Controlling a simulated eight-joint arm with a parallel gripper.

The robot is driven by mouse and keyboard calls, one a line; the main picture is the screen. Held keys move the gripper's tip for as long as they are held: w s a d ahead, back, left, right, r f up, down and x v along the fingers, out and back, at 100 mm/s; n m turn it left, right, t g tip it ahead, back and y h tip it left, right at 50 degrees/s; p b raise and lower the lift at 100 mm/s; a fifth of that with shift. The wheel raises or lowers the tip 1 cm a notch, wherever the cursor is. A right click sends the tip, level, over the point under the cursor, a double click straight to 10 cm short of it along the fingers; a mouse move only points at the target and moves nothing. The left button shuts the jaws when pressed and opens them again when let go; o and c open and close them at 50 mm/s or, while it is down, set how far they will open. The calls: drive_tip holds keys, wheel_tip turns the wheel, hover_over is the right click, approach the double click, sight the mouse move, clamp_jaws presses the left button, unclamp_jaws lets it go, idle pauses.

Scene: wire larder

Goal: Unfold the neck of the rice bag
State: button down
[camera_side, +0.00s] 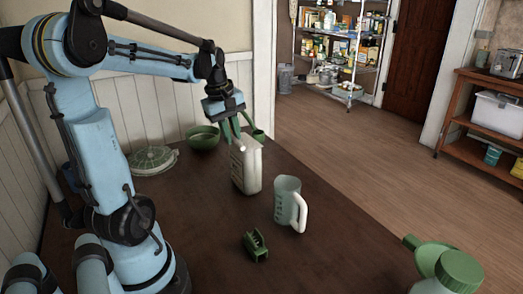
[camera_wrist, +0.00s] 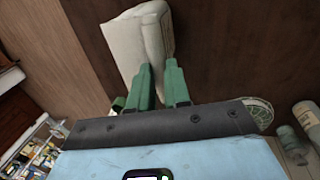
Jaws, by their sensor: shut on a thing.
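The rice bag (camera_side: 246,168) is a pale, upright bag with faint print on its front, standing on the brown table. In the wrist view the bag (camera_wrist: 122,42) lies beyond my fingers, and a folded flap (camera_wrist: 155,25) shows along its right side. My gripper (camera_side: 236,137) comes down from above on the bag's top, its green fingers at the upper edge. In the wrist view my gripper (camera_wrist: 160,72) has its fingertips at the bag's near end, shut on the neck. The fingers hide the pinched part, so how far the neck is folded cannot be told.
A measuring jug (camera_side: 287,203) stands right of the bag, with a green clip (camera_side: 256,246) in front. A green bowl (camera_side: 203,138) and a round green-and-white lidded dish (camera_side: 153,160) stand behind left. A green-lidded jar (camera_side: 459,271) is at front right.

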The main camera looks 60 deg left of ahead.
sight(243, 140)
drive_tip(key=shift+w+r+g, duration=0.4)
drive_tip(key=shift+r+g, duration=0.1)
drive_tip(key=shift+g, duration=0.4)
drive_tip(key=shift+w+r+g, duration=0.4)
drive_tip(key=shift+r+g, duration=0.05)
drive_tip(key=shift+g, duration=0.45)
drive_tip(key=shift+w+r+g, duration=0.35)
drive_tip(key=shift+w+g, duration=0.15)
drive_tip(key=shift+g, duration=0.45)
drive_tip(key=shift+w+r+g, duration=0.35)
drive_tip(key=shift+w+g, duration=0.1)
drive_tip(key=shift+g, duration=0.5)
drive_tip(key=c, duration=1.1)
unclamp_jaws()
drive_tip(key=shift+o, duration=0.2)
drive_tip(key=v, duration=0.7)
drive_tip(key=shift+a+r, duration=0.2)
drive_tip(key=shift+w, duration=0.1)
